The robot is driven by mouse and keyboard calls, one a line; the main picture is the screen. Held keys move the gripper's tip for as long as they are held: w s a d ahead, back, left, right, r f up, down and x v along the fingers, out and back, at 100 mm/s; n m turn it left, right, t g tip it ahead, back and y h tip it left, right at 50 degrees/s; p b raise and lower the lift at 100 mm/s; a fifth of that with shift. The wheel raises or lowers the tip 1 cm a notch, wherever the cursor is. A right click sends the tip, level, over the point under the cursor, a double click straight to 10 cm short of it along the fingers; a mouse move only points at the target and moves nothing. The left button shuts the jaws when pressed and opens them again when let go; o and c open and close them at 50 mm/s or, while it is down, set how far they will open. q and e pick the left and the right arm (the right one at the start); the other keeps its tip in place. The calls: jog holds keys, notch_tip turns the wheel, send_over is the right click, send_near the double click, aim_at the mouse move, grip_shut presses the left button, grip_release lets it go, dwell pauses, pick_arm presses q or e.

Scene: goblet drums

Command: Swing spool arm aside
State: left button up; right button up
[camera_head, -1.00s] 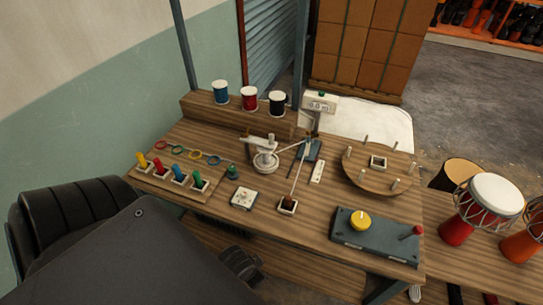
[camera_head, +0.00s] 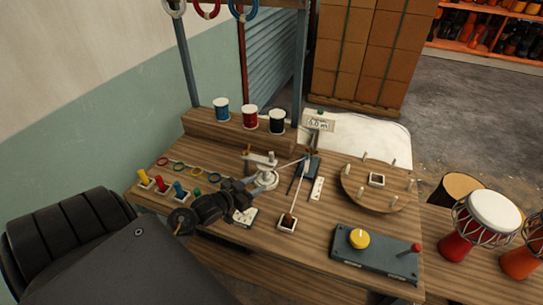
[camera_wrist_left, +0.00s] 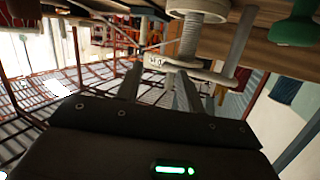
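The pale spool arm (camera_head: 261,160) is pivoted on a round white base (camera_head: 266,178) at the middle of the bench. My left gripper (camera_head: 249,185) is just left of that base, low over the bench, and it covers part of what lies behind it. In the left wrist view the gripper (camera_wrist_left: 160,88) has its grey fingers apart, with a pale bar (camera_wrist_left: 165,62) and a threaded post (camera_wrist_left: 188,38) just beyond the tips. I see no grip on the arm; whether a finger touches it I cannot tell. My right gripper is not in view.
Blue (camera_head: 221,108), red (camera_head: 250,117) and black (camera_head: 277,121) spools stand on the rear shelf. A round pegged board (camera_head: 377,200) and a grey box with a yellow knob (camera_head: 359,238) are at right. A small display (camera_head: 318,123) stands behind.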

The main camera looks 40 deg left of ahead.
aim_at(271, 162)
pick_arm(q)
jog(key=a+r+t+h, duration=0.2)
jog(key=a+r, duration=0.2)
jog(key=w+p, duration=0.1)
jog(key=w, duration=0.3)
jog(key=w+d, duration=0.1)
jog(key=w, duration=0.2)
jog(key=w+d+p, duration=0.1)
jog(key=w, duration=0.3)
jog(key=shift+w+p, duration=0.3)
jog(key=shift+w, duration=0.05)
grip_shut()
